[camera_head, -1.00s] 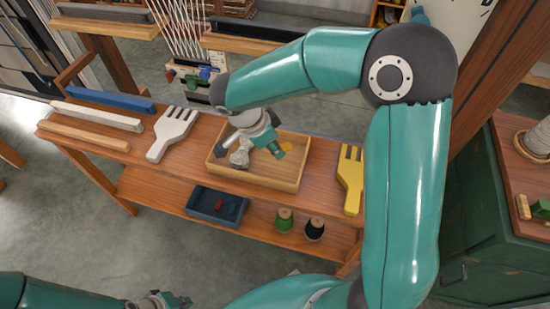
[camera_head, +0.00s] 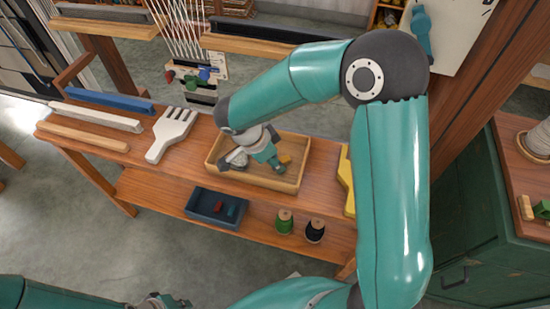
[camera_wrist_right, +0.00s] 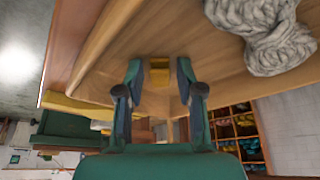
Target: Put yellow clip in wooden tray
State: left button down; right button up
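The wooden tray (camera_head: 245,178) stands on the bench top and holds a grey wool skein (camera_head: 238,158), which also shows in the right wrist view (camera_wrist_right: 275,35). A small yellow clip (camera_head: 285,158) appears inside the tray, near its right side. My right gripper (camera_head: 275,161) reaches into the tray beside the clip. In the right wrist view the clip (camera_wrist_right: 159,72) lies between the fingertips of that gripper, with a gap on each side, so the fingers look open. My left gripper (camera_head: 163,301) is at the bottom edge, far from the tray; its finger state is unclear.
A blue tray (camera_head: 203,214) with small red and blue pieces sits on the lower shelf, beside green (camera_head: 285,221) and black (camera_head: 314,231) spools. A white comb (camera_head: 170,134) lies left of the wooden tray. A yellow comb (camera_head: 347,180) lies right, partly behind my right arm.

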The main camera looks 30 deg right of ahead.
jog(key=shift+o, duration=0.2)
jog(key=shift+r, duration=0.2)
jog(key=p+v, duration=0.1)
jog(key=v, duration=1)
jog(key=shift+a+r, duration=0.15)
jog(key=shift+r, duration=0.25)
